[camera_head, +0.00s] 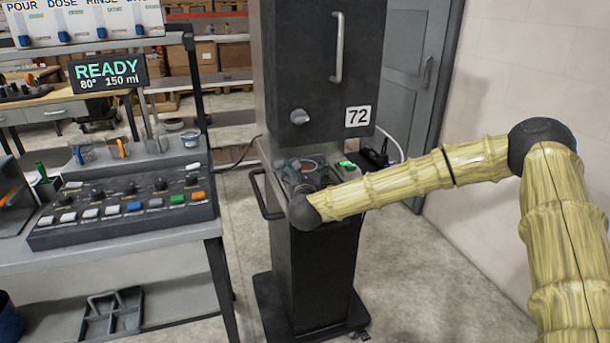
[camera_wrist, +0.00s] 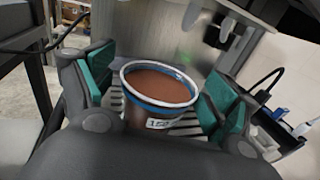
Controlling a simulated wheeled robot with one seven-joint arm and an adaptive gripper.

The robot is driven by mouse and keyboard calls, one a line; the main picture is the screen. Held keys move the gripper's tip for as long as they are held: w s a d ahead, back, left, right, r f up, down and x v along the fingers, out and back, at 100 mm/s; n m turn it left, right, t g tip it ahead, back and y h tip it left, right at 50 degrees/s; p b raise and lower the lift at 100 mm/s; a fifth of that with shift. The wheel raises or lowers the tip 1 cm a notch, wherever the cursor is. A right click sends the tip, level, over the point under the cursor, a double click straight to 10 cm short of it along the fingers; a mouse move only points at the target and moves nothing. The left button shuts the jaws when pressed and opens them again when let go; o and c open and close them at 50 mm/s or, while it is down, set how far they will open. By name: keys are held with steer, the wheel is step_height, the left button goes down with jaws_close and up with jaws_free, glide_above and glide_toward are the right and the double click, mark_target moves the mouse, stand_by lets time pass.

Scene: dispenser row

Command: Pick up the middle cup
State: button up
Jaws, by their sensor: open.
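A clear cup (camera_wrist: 155,101) with a white rim, a blue band and brown contents stands upright on a slatted tray in the wrist view. Its label partly shows, seeming to start with 15. My gripper (camera_wrist: 158,92) is open around it, one teal pad on each side, with small gaps visible. In the head view the cup (camera_head: 309,164) shows only as a small brownish top at my gripper (camera_head: 306,178), under the dark cabinet.
The dark cabinet (camera_head: 317,60) marked 72 rises above the cup, with a black side handle (camera_head: 262,195) on its stand. A button panel (camera_head: 125,208) fills the left bench's front. A READY sign (camera_head: 108,71) hangs above. Floor to the right is clear.

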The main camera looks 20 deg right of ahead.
steer(key=c, duration=1.2)
steer(key=shift+c, duration=0.3)
steer(key=shift+w+r, duration=0.1)
